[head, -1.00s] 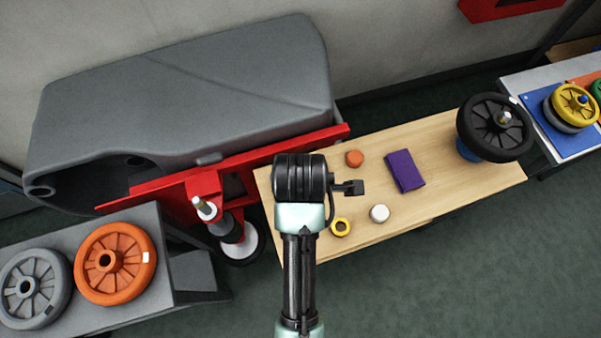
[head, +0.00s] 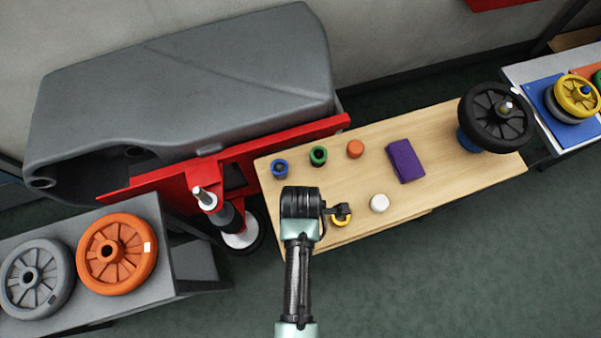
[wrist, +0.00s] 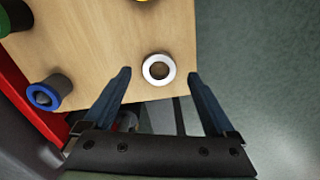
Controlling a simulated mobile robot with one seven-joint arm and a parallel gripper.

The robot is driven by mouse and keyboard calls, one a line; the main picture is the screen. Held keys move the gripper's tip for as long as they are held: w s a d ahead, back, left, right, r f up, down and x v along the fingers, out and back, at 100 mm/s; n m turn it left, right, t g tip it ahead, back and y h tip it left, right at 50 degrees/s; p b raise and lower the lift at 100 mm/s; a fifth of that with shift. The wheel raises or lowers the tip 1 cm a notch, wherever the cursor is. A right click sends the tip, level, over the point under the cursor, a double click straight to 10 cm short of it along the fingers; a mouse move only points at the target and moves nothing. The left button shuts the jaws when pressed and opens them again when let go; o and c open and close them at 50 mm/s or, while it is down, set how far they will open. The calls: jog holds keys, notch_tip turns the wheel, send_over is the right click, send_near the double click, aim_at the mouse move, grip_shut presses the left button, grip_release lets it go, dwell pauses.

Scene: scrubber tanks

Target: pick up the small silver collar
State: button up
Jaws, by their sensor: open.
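The small silver collar (wrist: 158,69) is a pale ring with a dark hole, lying near a corner of the wooden table (head: 440,175) in the wrist view. My gripper (wrist: 158,75) is open and empty. Its two fingers stand apart to the left and right of the collar in the picture, which shows between the fingertips. I cannot tell how high the tips are above the table. In the head view my gripper (head: 301,203) is over the table's front left part and hides the collar.
Nearby are blue (head: 280,168), green (head: 318,155) and yellow (head: 342,218) collars. An orange piece (head: 355,149), white piece (head: 380,203), purple block (head: 405,161) and black wheel (head: 497,117) are farther off. A red frame (head: 240,160) borders the table's left end.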

notch_tip(320, 180, down, 2)
grip_shut()
dwell(0.6)
